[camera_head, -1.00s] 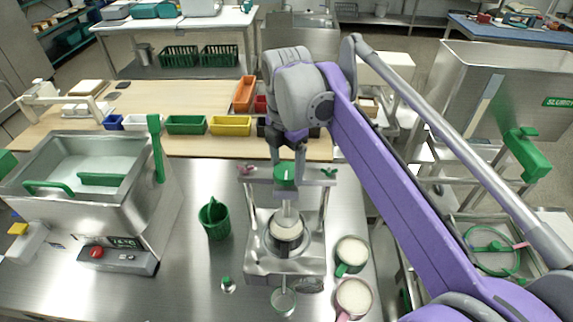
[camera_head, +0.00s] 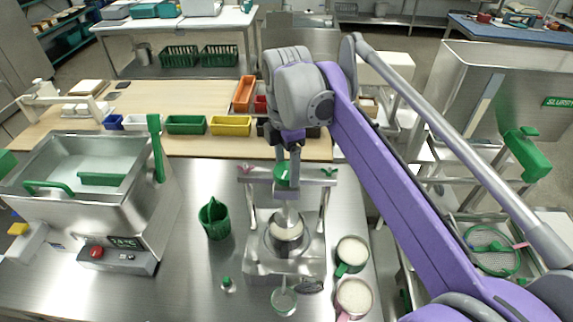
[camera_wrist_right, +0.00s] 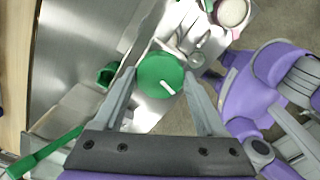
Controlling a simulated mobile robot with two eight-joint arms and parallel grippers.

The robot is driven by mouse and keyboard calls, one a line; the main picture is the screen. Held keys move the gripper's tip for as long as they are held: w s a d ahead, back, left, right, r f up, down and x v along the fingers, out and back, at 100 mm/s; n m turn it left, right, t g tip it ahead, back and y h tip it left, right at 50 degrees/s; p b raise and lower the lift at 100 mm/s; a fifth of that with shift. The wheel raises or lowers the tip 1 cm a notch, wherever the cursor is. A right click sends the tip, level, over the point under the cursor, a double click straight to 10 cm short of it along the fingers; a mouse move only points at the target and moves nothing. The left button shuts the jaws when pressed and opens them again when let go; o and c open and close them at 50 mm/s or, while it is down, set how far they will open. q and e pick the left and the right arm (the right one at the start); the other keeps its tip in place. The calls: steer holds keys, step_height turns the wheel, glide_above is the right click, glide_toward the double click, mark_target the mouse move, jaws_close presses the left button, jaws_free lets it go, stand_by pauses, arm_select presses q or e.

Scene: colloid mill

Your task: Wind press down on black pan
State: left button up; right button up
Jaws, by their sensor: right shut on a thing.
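The press (camera_head: 318,192) is a metal frame with a crossbar on two posts, standing on the steel bench. A green round knob (camera_head: 284,176) tops its central screw. My right gripper (camera_head: 285,166) is above the crossbar and shut on this knob. The right wrist view shows a finger on each side of the green knob (camera_wrist_right: 160,75), which bears a white mark. Below the screw, a pale round plunger (camera_head: 287,229) sits inside a metal ring on the press base. A black pan cannot be made out clearly. My left gripper is not in view.
A green jug (camera_head: 214,218) stands left of the press. Two filled cups (camera_head: 352,252) (camera_head: 353,297) stand right of it, and a glass dish (camera_head: 284,301) in front. A steel basin machine (camera_head: 75,215) fills the left. Coloured bins (camera_head: 230,125) line the wooden table behind.

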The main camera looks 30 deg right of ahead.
steer(key=m, duration=1.3)
steer(key=shift+m, duration=0.4)
steer(key=m, duration=1.2)
steer(key=shift+m, duration=0.3)
steer(key=o, duration=1.3)
steer(key=shift+r, duration=0.15)
